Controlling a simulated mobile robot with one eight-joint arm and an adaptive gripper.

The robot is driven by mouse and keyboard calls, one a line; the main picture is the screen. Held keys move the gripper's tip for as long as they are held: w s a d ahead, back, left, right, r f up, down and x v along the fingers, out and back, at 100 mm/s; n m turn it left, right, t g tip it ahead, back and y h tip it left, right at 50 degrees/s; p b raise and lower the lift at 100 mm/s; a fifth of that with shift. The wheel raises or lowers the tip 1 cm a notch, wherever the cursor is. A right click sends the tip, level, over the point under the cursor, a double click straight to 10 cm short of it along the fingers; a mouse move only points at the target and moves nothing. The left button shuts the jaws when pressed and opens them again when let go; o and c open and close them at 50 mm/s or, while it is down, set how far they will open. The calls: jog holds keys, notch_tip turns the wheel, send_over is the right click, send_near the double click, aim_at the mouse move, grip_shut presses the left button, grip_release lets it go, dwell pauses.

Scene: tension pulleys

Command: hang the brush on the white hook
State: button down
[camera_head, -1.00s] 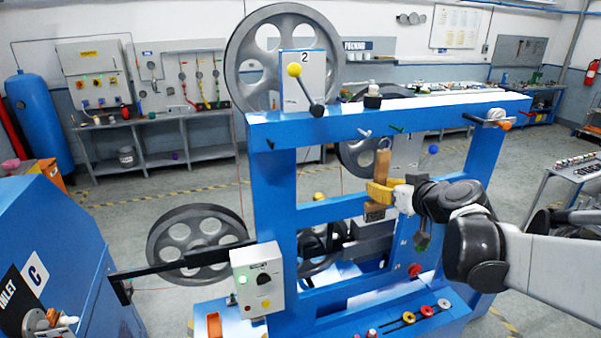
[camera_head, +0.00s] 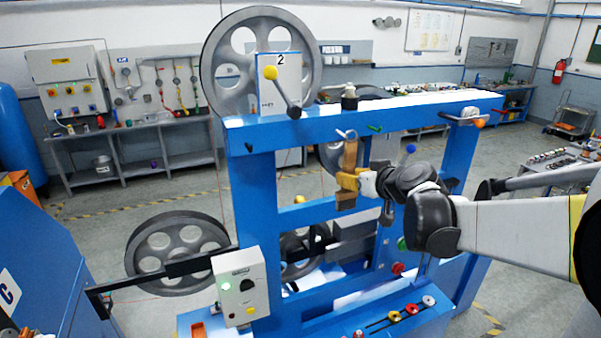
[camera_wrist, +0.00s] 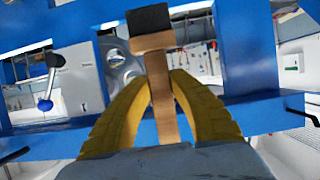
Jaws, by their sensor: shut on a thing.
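The brush (camera_head: 349,158) has a light wooden handle and a block-shaped head. In the head view it hangs upright, handle end up, head down. My gripper (camera_head: 346,182) has yellow fingers and is shut on the handle. The wrist view shows the brush (camera_wrist: 163,105) between both fingers (camera_wrist: 160,80), with its dark-ended head beyond them. The white hook (camera_head: 346,133) is on the front of the blue beam. The brush's top end overlaps it in the head view; I cannot tell whether they touch. The hook is not clear in the wrist view.
The blue frame's top beam (camera_head: 310,127) also carries a black hook (camera_head: 250,149) to the left and a green hook (camera_head: 375,128) just right. A blue-knobbed lever (camera_head: 410,149) stands behind my wrist. A grey control box (camera_head: 238,285) is at lower left.

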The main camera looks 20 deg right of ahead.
jog(key=shift+b+x, duration=1.05)
jog(key=shift+x, duration=1.55)
jog(key=shift+w+r, duration=0.1)
jog(key=shift+r, duration=0.05)
jog(key=c, duration=1.2)
grip_release()
